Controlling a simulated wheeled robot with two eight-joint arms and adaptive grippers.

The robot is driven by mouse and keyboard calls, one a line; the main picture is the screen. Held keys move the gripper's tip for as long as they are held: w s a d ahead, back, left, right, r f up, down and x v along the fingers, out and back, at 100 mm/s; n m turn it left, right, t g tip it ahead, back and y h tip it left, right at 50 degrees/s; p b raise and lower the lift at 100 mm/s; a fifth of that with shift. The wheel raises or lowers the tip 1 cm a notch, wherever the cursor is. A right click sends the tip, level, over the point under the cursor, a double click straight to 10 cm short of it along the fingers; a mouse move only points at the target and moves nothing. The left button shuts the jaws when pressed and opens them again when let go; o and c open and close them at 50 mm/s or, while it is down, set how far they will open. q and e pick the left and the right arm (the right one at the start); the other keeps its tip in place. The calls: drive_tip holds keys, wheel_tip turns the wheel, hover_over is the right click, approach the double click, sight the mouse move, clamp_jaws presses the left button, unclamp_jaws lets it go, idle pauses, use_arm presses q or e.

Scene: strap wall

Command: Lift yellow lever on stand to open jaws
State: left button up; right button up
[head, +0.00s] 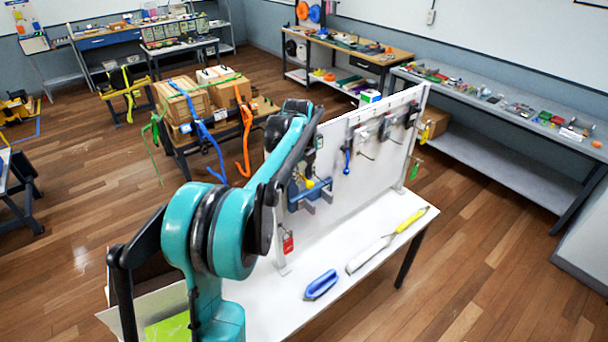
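A blue device with a yellow lever (308,183) is mounted low on the near end of a white upright panel (345,190) in the head view. Pale grey jaw-like parts (326,195) stick out below and beside the lever. Their gap is too small to judge. My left arm, teal and black, rises from the bottom and reaches to the panel's near end, left of the lever. It covers part of the device's surroundings. My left gripper's fingers do not show clearly against the dark arm parts, and contact with the lever cannot be told. My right gripper is out of view.
The white table (375,235) bears a blue-handled tool (321,285) and a yellow-handled tool (388,240). A red padlock (288,242) hangs near the panel's foot. Other tools hang farther along the panel. Strapped boxes (184,100) and side benches stand behind, with open floor at right.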

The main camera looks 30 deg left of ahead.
use_arm(q)
drive_tip(key=v, duration=1.2)
drive_tip(key=shift+s+f, duration=0.1)
drive_tip(key=s+d+f+n+t+b, duration=0.1)
drive_tip(key=s+d+f+n+b, duration=0.5)
drive_tip(key=f, duration=0.7)
drive_tip(key=s+d+f+n+t+b, duration=0.2)
drive_tip(key=s+d+f+n+b, duration=0.4)
drive_tip(key=s+f+n+b, duration=0.3)
drive_tip(key=s+d+f+n+t+b, duration=0.1)
drive_tip(key=s+d+f+n+b, duration=0.6)
drive_tip(key=f, duration=1.2)
drive_tip(key=s+b, duration=0.3)
drive_tip(key=b, duration=0.2)
drive_tip(key=shift+f+n+t+h, duration=0.25)
drive_tip(key=shift+n+t+h, duration=0.05)
drive_tip(key=shift+h, duration=0.1)
